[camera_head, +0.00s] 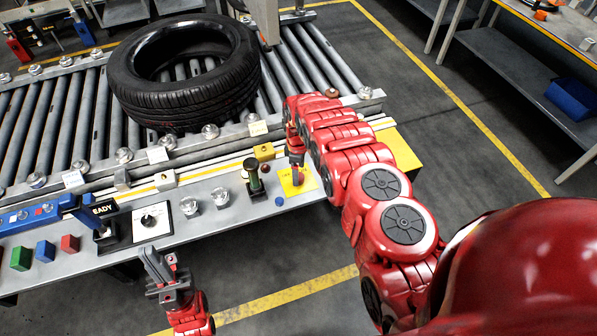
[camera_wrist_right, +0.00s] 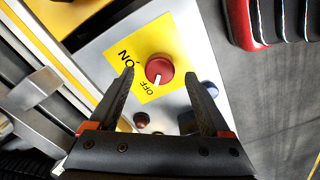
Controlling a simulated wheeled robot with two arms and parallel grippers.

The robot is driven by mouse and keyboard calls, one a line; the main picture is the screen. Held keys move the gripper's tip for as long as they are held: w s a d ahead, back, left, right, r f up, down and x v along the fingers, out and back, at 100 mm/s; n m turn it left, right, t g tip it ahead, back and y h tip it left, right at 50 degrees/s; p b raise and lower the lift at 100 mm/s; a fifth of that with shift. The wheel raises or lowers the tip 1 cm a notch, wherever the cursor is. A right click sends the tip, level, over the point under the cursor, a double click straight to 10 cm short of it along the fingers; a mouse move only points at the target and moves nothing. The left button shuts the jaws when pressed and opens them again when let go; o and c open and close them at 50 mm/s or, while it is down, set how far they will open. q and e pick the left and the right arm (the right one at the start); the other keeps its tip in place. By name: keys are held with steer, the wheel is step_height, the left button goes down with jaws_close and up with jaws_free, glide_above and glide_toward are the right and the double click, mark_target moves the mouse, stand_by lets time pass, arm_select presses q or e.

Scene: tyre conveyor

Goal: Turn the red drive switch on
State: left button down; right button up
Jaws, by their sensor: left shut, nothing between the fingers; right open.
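The red drive switch (camera_wrist_right: 159,69) is a round knob on a yellow plate (camera_wrist_right: 115,75) in the right wrist view. Its white mark points toward the OFF lettering; the ON lettering is to the left. My right gripper (camera_wrist_right: 159,75) is open, with one finger on each side of the knob and visible gaps between fingers and knob. In the head view my right gripper (camera_head: 296,168) is over the yellow plate (camera_head: 311,181) and hides most of the knob. My left gripper (camera_head: 158,263) is shut and empty, in front of the panel's near edge.
The floor right of the panel is clear.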

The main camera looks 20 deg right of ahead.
steer(key=shift+f, duration=1)
steer(key=shift+c, duration=0.2)
jaws_close()
